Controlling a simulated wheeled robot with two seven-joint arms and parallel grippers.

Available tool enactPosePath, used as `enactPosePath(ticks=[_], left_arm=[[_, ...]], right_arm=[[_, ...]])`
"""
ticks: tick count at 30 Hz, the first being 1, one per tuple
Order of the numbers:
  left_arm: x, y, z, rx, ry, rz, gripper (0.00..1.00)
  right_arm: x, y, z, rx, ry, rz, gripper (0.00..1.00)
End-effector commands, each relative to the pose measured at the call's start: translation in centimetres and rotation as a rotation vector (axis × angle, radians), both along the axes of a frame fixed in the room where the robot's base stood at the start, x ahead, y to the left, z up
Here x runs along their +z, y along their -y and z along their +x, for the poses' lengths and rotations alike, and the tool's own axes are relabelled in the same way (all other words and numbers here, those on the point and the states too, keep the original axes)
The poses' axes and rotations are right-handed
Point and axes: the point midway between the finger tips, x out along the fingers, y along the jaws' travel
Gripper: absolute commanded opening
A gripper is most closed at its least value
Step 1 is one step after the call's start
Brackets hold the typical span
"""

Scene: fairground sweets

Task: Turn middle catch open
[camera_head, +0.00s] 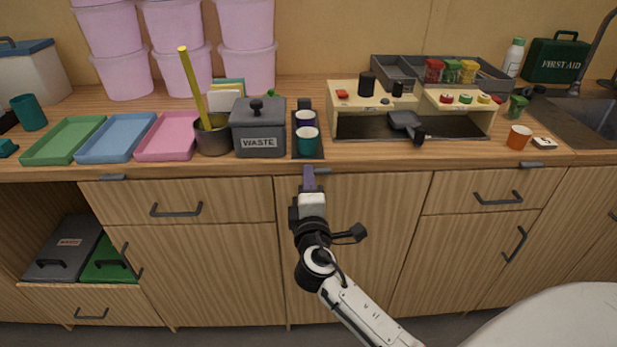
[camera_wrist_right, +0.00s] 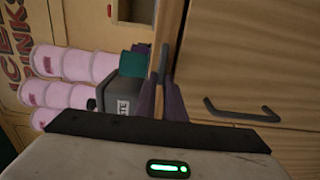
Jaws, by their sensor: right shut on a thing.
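The middle catch (camera_head: 322,171) is a small dark bar under the counter's front edge, at the top of the middle cabinet door (camera_head: 365,235). It lies about level, and its right part shows beside my fingers. My right gripper (camera_head: 308,172) is at its left part with purple fingers shut on it. The fingers hide the gripped part. My left gripper is not in view.
Similar catches sit at the left (camera_head: 113,177) and right (camera_head: 528,165). Door and drawer handles stick out below. Just above my gripper, cups (camera_head: 307,139) stand on a dark strip near the counter edge, beside the grey waste box (camera_head: 259,143).

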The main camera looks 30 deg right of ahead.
Motion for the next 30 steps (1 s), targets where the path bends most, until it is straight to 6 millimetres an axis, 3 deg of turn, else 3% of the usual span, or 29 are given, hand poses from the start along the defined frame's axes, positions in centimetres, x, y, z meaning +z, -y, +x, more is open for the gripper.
enactPosePath(ticks=[12, 13, 16, 25, 30], left_arm=[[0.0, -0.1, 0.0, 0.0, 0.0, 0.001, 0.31], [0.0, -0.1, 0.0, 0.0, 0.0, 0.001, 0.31], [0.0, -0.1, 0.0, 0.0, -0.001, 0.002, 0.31], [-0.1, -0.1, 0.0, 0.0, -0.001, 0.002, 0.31], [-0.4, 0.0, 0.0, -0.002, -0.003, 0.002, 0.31]], right_arm=[[-0.1, 0.0, 0.0, 0.001, -0.007, -0.009, 0.0], [-0.1, 0.0, 0.0, 0.001, -0.007, -0.009, 0.14], [-0.1, 0.0, 0.0, 0.001, -0.006, -0.008, 0.28], [-0.1, -0.1, -0.1, 0.001, -0.005, -0.005, 0.28], [-0.2, -1.1, -1.7, 0.002, -0.005, -0.004, 0.28]])
